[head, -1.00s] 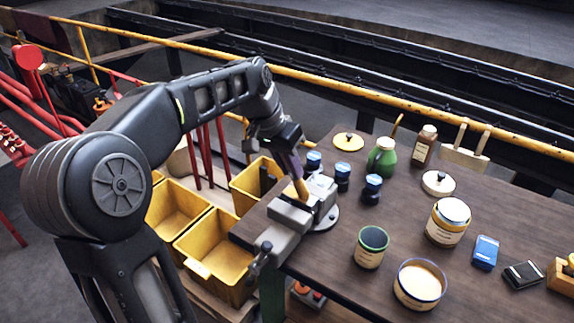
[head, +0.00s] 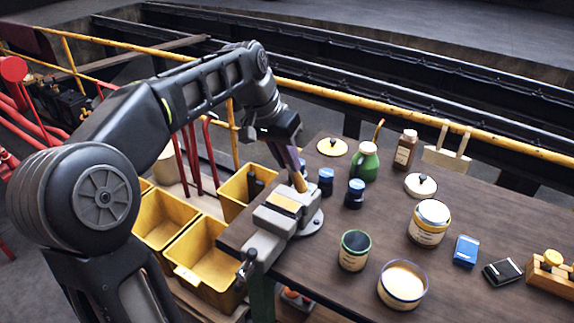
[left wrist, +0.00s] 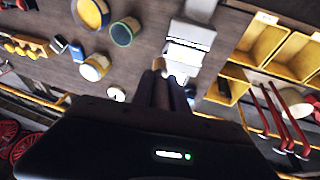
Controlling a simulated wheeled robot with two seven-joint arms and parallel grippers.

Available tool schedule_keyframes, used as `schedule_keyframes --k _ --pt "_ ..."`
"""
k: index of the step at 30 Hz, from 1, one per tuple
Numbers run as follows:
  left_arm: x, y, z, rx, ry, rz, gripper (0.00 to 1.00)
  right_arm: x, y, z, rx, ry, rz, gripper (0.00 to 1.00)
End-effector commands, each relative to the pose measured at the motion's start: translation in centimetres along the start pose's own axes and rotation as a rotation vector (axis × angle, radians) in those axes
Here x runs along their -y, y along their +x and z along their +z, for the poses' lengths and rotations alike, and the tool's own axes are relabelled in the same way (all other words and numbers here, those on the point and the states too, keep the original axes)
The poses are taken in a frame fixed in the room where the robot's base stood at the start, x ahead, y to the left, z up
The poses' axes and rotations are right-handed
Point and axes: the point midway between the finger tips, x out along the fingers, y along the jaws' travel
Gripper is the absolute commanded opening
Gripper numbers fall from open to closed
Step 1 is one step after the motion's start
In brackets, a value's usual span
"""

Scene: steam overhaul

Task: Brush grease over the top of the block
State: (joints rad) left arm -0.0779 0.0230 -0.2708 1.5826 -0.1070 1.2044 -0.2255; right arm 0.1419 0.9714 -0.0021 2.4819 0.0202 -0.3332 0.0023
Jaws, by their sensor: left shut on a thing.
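The block (head: 285,203) has a tan top and is clamped in the grey vise (head: 268,222) at the left end of the bench. My left gripper (head: 292,160) is shut on a brush (head: 300,183) with a pale tip that points down. The brush tip is at the far end of the block; I cannot tell whether it touches. In the left wrist view the gripper fingers (left wrist: 163,92) hold the brush (left wrist: 160,66) close to the vise (left wrist: 187,45). An open tin of cream-coloured grease (head: 403,282) stands at the bench front. My right gripper is out of view.
Near the vise stand small blue-capped pots (head: 355,193), a green can (head: 364,162) and a brown bottle (head: 405,149). Yellow bins (head: 210,255) lie left of the bench.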

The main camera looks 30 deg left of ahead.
Motion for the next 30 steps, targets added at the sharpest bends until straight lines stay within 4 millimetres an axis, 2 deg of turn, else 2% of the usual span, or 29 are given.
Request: schedule_keyframes --k 3,9,30 --pt "-0.3 -1.1 -0.1 -0.003 0.000 0.000 0.00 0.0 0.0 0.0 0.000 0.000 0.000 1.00" --pt "-0.6 -1.9 -0.1 -0.001 0.001 -0.001 0.00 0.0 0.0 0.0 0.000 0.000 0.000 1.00" --pt "-0.6 -2.0 -0.1 -0.001 0.000 0.000 0.00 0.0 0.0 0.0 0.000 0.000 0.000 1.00"
